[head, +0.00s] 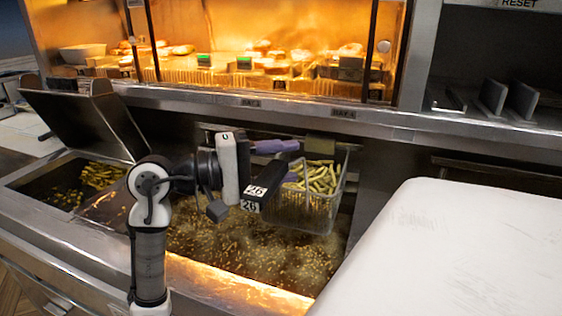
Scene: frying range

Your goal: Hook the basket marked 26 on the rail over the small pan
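A wire basket (322,212) of green sticks is over the large pan of bubbling oil (215,245), in the middle. Two white labels reading 26 (255,191) show on dark parts at its near left, beside my gripper (262,178).
A second purple grip (275,146) lies at the back of the large pan. A steel ledge (300,108) runs behind the pans below a lit warming cabinet (270,35) of food. A large white surface (450,250) fills the right front.

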